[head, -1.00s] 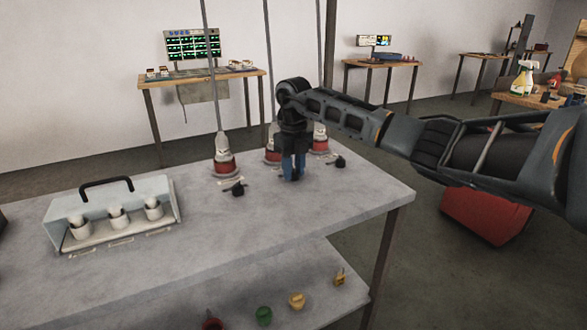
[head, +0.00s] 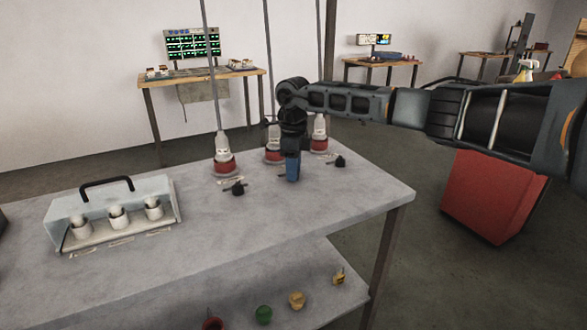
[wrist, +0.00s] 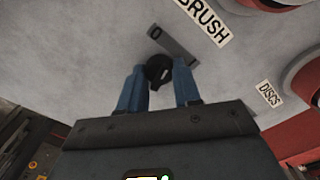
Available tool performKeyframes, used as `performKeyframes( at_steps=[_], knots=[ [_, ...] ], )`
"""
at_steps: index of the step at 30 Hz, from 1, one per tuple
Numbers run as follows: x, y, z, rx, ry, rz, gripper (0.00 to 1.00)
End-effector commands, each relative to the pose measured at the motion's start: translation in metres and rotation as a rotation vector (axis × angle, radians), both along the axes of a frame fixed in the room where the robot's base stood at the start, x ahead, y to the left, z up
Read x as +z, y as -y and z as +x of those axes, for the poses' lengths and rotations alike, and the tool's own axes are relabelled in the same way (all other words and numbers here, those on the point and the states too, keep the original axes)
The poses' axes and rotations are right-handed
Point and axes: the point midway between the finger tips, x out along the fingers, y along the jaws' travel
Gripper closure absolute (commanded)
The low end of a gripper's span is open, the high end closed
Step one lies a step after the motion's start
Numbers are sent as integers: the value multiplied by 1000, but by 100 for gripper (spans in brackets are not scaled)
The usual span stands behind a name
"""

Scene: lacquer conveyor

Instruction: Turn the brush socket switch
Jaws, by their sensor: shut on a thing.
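The brush socket switch is a small black knob (wrist: 159,70) in the wrist view. It sits by a grey plate marked "0" (wrist: 170,45) and the white "BRUSH" label (wrist: 203,20). My gripper (wrist: 160,84) points down at the table, its blue fingers shut on the knob from both sides. In the head view my gripper (head: 292,170) stands at the middle socket (head: 273,150), which has a red base and a cable going up. The fingers and wrist hide the knob there.
Similar black knobs stand left (head: 238,188) and right (head: 340,161) of my gripper, by two more red-based sockets (head: 224,160) (head: 319,140). A case with a black handle (head: 115,215) holds white cups at the left. A "DISCS" label (wrist: 269,94) is nearby. The front tabletop is clear.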

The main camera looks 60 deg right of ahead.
Motion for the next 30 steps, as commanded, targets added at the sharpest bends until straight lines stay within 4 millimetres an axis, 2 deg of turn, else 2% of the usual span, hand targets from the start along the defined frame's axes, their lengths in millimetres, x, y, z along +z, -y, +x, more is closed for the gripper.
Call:
performKeyframes(
  at_steps=[6,13,30],
  knots=[
    [1,1,1,160,3,-3,98],
    [1,0,1,269,3,-2,98],
    [1,0,2,326,5,-1,98]
  ],
)
